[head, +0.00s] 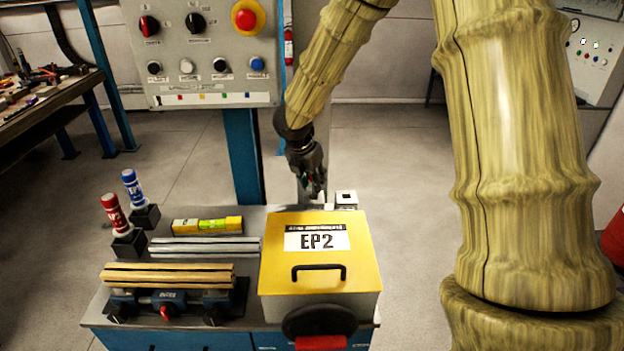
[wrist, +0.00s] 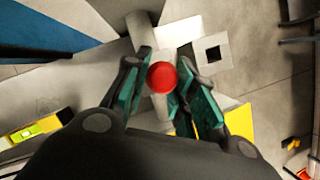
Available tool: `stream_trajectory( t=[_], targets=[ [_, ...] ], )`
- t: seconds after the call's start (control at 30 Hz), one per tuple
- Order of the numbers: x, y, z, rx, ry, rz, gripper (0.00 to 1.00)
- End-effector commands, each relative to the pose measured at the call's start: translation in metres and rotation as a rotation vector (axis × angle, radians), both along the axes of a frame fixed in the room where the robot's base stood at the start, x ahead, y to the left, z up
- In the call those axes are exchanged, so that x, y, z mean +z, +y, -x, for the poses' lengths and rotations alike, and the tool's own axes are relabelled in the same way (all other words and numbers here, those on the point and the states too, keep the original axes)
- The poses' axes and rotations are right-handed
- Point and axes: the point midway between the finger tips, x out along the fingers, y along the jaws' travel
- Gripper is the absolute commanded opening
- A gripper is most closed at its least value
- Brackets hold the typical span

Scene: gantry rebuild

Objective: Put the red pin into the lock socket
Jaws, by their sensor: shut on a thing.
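The red pin shows in the wrist view as a round red head (wrist: 162,77) between the teal finger pads of my gripper (wrist: 160,92). In the head view my gripper (head: 314,184) hangs behind the yellow-lidded box, and I cannot make out the pin there. A small pale block with a dark square hole, likely the lock socket (head: 346,199), stands behind the box's right corner. In the wrist view this block (wrist: 213,53) is above and right of the pin, apart from it.
The yellow-lidded box (head: 354,263) marked EP2 has a black handle. Red (head: 115,212) and blue (head: 132,187) cylinders stand in black holders at left. A level (head: 207,225), metal bars (head: 205,247) and a vise (head: 166,302) holding wooden strips share the bench. A control panel (head: 210,70) rises behind.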

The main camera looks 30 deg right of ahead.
Motion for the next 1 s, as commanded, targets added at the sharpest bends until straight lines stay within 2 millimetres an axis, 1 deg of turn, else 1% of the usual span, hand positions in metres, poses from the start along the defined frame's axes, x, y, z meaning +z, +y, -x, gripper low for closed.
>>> stream_trajectory(
  t=[0.73, 1.0],
  targets=[
    [-0.017, 0.000, 0.000, 0.000, 0.000, 0.000, 0.01],
    [-0.018, 0.000, 0.000, 0.000, 0.000, 0.000, 0.01]
  ],
)
